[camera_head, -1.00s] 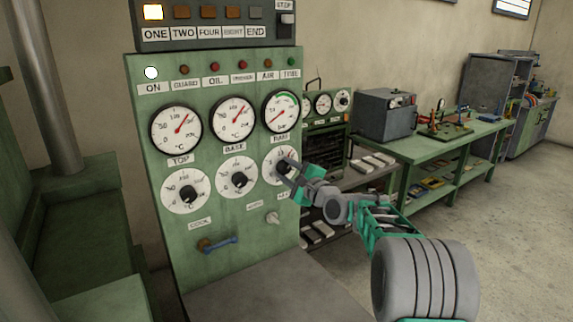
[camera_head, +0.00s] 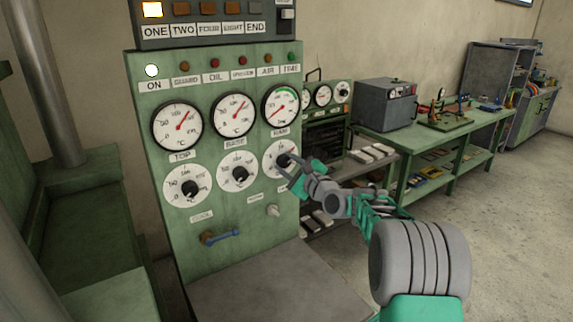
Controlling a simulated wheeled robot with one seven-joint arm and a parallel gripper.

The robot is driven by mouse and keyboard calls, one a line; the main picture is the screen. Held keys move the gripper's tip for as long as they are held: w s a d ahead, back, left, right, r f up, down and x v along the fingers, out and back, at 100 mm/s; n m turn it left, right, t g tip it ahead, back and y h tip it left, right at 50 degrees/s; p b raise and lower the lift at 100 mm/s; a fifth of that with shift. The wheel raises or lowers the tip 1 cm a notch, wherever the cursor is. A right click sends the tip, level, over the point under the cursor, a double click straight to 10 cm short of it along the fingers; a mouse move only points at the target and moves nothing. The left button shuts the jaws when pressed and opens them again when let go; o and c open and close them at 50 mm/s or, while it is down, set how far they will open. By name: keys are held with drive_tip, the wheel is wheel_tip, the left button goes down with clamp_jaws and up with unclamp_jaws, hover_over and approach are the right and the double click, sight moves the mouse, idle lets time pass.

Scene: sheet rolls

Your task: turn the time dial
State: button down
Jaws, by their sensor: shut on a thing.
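A green control panel (camera_head: 232,58) carries three white dials with black knobs in its lower row. My gripper (camera_head: 288,166) is at the right dial (camera_head: 271,150), with its fingertips shut on that dial's black knob (camera_head: 282,160). The fingers hide part of the knob and the lower right of the dial face. The middle dial (camera_head: 239,187) and the left dial (camera_head: 176,194) stand free of the gripper. The small labels under the dials are too blurred to read surely, so I cannot tell which one marks time.
Three round gauges, including the right one (camera_head: 281,108), sit above the dials. A blue-handled lever (camera_head: 222,238) and a small pale knob (camera_head: 273,210) are below them. A grey ledge (camera_head: 265,285) juts out under the panel. A green workbench (camera_head: 440,142) stands behind at the right, with open floor before it.

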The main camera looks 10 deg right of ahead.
drive_tip(key=c, duration=0.9)
unclamp_jaws()
drive_tip(key=shift+s+d+f, duration=0.1)
drive_tip(key=b+v, duration=0.2)
drive_tip(key=v, duration=0.5)
drive_tip(key=shift+s, duration=0.3)
